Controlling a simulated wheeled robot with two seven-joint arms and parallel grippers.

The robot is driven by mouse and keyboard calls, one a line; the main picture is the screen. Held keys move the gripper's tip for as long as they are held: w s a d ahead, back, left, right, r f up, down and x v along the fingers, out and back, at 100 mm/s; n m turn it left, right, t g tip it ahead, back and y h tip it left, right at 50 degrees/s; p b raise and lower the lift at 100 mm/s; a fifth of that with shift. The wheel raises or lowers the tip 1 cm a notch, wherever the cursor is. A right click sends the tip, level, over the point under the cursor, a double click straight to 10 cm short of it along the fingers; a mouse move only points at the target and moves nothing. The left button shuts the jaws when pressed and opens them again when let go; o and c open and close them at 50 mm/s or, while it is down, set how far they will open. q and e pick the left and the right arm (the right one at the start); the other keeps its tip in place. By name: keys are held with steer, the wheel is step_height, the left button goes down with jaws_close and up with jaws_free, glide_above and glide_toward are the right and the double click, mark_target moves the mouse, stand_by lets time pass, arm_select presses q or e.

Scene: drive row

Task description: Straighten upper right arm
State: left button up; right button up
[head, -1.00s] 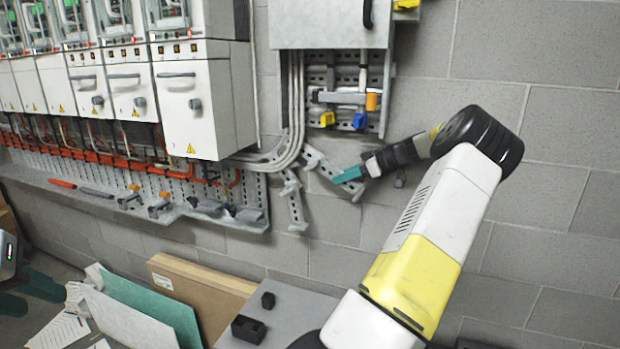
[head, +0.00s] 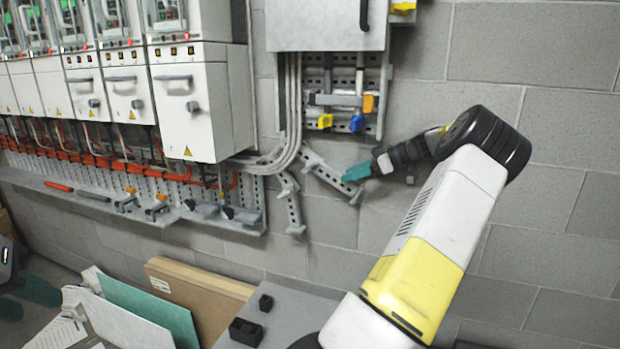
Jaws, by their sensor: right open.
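A perforated grey metal arm (head: 325,174) slants down to the right from below the wall box. A second perforated arm (head: 292,208) hangs nearly straight down to its left. My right gripper (head: 356,172), with teal fingertips, is open at the lower right end of the slanted arm. The fingertips overlap that end in the picture; I cannot tell whether they touch it. My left gripper (head: 27,299) shows partly at the left edge, its teal fingers apart, away from both arms.
A grey wall box (head: 325,25) with blue and yellow connectors hangs above. White drive cabinets (head: 190,110) line the left wall over a metal ledge (head: 160,215) with tools. Boards (head: 200,290) and a grey surface (head: 285,310) stand below. The block wall at right is bare.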

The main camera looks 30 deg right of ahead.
steer(key=shift+v, duration=1.8)
